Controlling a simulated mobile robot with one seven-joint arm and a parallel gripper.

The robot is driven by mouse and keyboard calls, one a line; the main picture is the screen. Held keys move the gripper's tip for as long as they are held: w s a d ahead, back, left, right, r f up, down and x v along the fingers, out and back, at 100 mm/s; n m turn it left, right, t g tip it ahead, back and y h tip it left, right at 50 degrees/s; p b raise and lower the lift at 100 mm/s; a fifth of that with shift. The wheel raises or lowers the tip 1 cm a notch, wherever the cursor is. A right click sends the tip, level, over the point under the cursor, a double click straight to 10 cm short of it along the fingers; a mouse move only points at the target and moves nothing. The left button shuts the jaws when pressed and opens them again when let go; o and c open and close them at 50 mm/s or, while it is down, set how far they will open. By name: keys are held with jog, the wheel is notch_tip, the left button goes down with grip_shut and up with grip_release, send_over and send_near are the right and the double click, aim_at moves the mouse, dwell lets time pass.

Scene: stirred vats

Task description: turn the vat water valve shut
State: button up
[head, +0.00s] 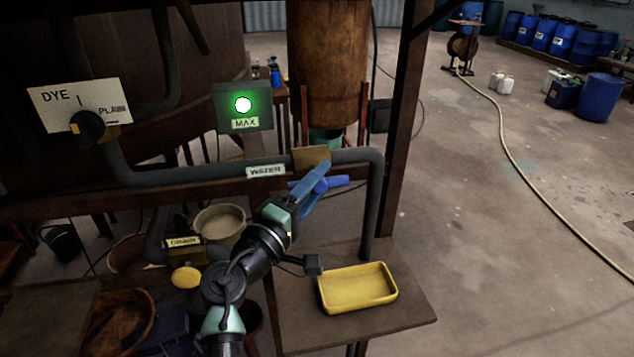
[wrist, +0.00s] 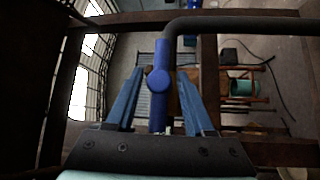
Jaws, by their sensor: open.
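The blue water valve handle (head: 338,181) sits at the pipe labelled WATER (head: 265,171), below the tan plate (head: 312,156). Its bar looks roughly in line with the pipe's horizontal run. In the wrist view the blue handle (wrist: 159,80), with a round hub, stands between my two fingers. My gripper (head: 317,176) is open, its blue fingers reaching to the valve and hiding part of it in the head view. In the wrist view my gripper (wrist: 161,72) has a finger on each side, with visible gaps to the handle.
A green lamp (head: 243,104) is lit above a MAX label. A DYE/PLAIN selector (head: 88,126) is at left. A yellow tray (head: 357,288) rests on a low stand below. The pipe bends down right of the valve. A brown post (head: 400,130) stands further right; the floor beyond is mostly open.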

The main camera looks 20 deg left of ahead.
grip_shut()
jog(key=shift+r+p, duration=0.1)
jog(key=shift+p, duration=0.35)
jog(key=m+g+p, duration=0.2)
jog(key=p, duration=0.1)
jog(key=shift+r, duration=0.3)
jog(key=m+g+y+p, duration=0.2)
jog(key=m+g+p, duration=0.1)
jog(key=p, duration=0.4)
jog(key=shift+m+g+y+p, duration=0.3)
jog(key=shift+m+g+p, duration=0.1)
jog(key=shift+g, duration=0.2)
jog(key=m+g+y+p, duration=0.1)
jog(key=g+p, duration=0.1)
jog(key=p, duration=0.1)
jog(key=shift+d+m+y+p, duration=0.1)
jog(key=shift+m+y+p, duration=0.2)
jog(key=shift+y, duration=0.1)
jog(key=m+g+y+p, duration=0.2)
jog(key=y, duration=0.1)
jog(key=shift+f+g, duration=0.2)
jog(key=shift+g, duration=0.1)
jog(key=shift+p, duration=0.3)
grip_release()
